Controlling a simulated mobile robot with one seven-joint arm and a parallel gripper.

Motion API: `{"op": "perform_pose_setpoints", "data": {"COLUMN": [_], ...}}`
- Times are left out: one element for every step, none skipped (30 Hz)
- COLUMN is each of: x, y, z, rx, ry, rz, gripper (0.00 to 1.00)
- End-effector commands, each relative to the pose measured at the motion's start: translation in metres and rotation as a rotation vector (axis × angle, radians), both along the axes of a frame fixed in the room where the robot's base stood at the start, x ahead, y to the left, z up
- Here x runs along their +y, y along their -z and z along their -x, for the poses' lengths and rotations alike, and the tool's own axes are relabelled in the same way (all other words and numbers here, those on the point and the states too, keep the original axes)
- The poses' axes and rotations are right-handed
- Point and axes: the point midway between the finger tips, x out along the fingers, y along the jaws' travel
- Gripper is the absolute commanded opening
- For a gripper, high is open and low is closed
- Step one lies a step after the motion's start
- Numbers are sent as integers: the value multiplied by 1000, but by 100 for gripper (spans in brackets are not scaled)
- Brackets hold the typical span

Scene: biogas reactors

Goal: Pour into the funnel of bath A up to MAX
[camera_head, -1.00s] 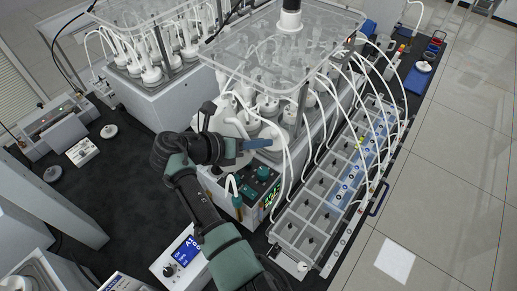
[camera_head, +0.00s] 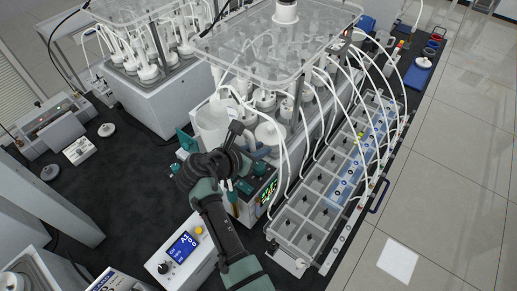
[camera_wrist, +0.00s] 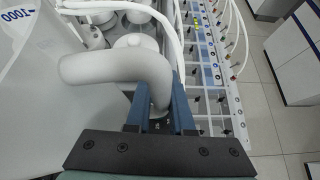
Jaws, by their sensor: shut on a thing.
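My gripper (camera_wrist: 158,115) is shut on the curved pale handle (camera_wrist: 110,68) of a translucent jug (camera_wrist: 35,95). The jug's wall carries a blue "1000" mark and fills the left of the wrist view. In the head view the jug (camera_head: 212,124) is above the near end of a white bath unit with a green-lit display (camera_head: 269,190). Its contents and level cannot be made out. A white round piece (camera_head: 270,133) is right of the jug; whether it is the funnel I cannot tell. No MAX mark is readable.
A clear-topped rack (camera_head: 275,45) with bottles and white tubes stands behind. A long compartmented tank (camera_head: 300,232) lies to the right. A control box with a blue display (camera_head: 184,246) is in front.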

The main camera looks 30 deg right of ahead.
Motion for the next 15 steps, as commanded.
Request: {"op": "perform_pose_setpoints", "data": {"x": [21, 20, 20, 19, 19, 18, 17, 16, 15, 15, 14, 13, 12, 12, 10], "y": [4, 3, 1, -2, -4, -8, -10, -13, -16, -18, -17, -18, -20, -23, -26], "z": [-12, -12, -10, -9, -7, -5, -2, -1, 2, 4, 5, 7, 9, 11, 14], "rx": [-18, -18, -18, -17, -17, -17, -17, -17, -19, -18, -20, -21, -22, -23, -23], "ry": [-55, -56, -55, -55, -55, -55, -55, -55, -56, -55, -55, -57, -56, -56, -56], "rz": [-17, -18, -19, -18, -18, -18, -19, -18, -19, -19, -18, -17, -18, -17, -17], "gripper": [0, 0, 0, 0, 0, 0, 0, 0, 0, 0, 0, 0, 0, 0, 0]}}
